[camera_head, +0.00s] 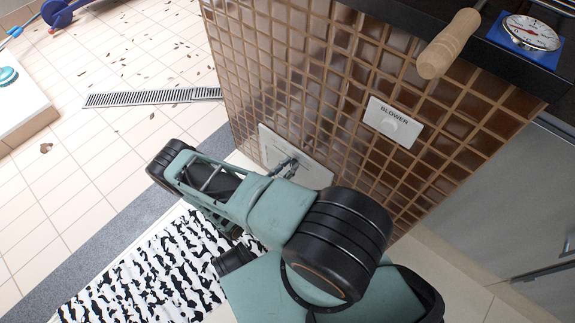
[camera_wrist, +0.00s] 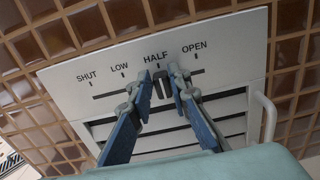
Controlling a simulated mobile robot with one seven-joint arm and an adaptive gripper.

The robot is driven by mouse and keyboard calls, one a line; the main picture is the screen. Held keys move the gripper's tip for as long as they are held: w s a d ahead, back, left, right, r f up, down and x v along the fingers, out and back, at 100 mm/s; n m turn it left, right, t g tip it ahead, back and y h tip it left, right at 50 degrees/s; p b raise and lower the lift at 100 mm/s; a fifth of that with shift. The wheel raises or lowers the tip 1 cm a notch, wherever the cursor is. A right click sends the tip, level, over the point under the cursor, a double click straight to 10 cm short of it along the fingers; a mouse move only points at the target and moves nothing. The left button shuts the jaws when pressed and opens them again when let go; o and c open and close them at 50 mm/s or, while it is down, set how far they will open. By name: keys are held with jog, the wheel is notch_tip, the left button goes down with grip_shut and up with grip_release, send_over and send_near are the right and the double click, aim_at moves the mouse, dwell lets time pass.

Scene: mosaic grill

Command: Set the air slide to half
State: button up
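The air slide panel (camera_wrist: 92,93) is a pale plate low on the tiled wall, marked SHUT, LOW, HALF and OPEN above a horizontal slot. It also shows in the head view (camera_head: 316,174), partly behind my arm. A small dark slide tab (camera_wrist: 160,92) stands in the slot by the HALF mark, between my fingertips. My gripper (camera_wrist: 161,76) has its two fingers parted, one on each side of the tab. In the head view my gripper (camera_head: 284,167) is at the panel. I cannot tell whether the fingers press on the tab.
Slots (camera_wrist: 160,142) run below the slide, and a pale bar handle (camera_wrist: 264,118) is at the right. A BLOWER plate (camera_head: 393,122), a wooden handle (camera_head: 448,44) and a round dial (camera_head: 531,33) are above right. A patterned rug (camera_head: 145,277) lies on the floor.

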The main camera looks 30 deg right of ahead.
jog(key=shift+o, duration=1.4)
jog(key=shift+r, duration=0.1)
notch_tip(320, 180, up, 10)
jog(key=shift+f, duration=0.1)
